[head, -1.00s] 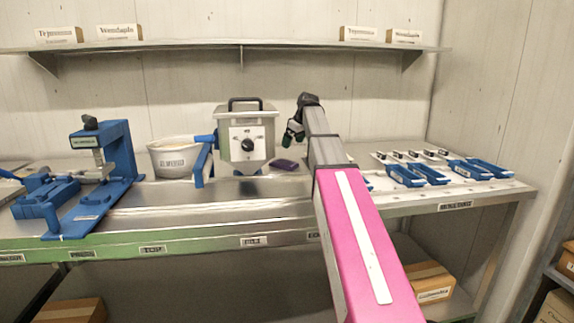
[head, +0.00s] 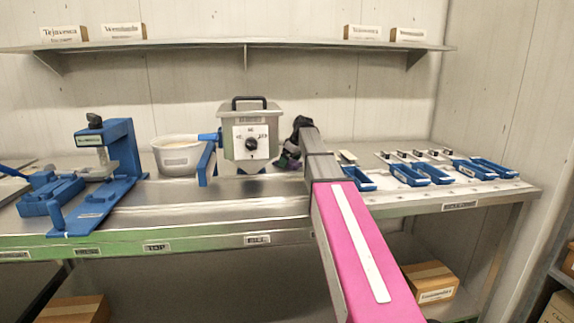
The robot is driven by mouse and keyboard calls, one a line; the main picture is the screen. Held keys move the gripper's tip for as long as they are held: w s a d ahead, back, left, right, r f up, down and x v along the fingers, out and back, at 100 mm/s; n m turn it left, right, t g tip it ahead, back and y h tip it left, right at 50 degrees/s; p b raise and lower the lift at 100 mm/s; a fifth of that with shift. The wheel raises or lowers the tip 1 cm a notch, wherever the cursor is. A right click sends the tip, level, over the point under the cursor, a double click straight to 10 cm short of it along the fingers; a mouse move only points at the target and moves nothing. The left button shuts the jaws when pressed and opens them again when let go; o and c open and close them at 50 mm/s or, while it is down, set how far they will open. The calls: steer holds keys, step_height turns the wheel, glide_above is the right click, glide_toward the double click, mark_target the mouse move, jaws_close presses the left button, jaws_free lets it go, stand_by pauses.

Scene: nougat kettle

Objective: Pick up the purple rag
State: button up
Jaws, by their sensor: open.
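The purple rag (head: 296,166) lies on the steel bench just right of the kettle. Only a small dark purple part of it shows, as my gripper covers most of it. My gripper (head: 285,161) is low over the rag, with its dark fingers pointing down and open. I cannot tell whether the fingers touch the rag or the bench.
The metal kettle (head: 234,159) with a dial stands close to the left of my gripper. A white tub (head: 177,161) and a blue press (head: 122,150) are farther left. Blue trays (head: 408,176) lie to the right. A shelf (head: 240,43) runs above the bench.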

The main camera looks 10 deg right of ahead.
mark_target(290, 161)
steer(key=c, duration=1.1)
step_height(290, 161, up, 10)
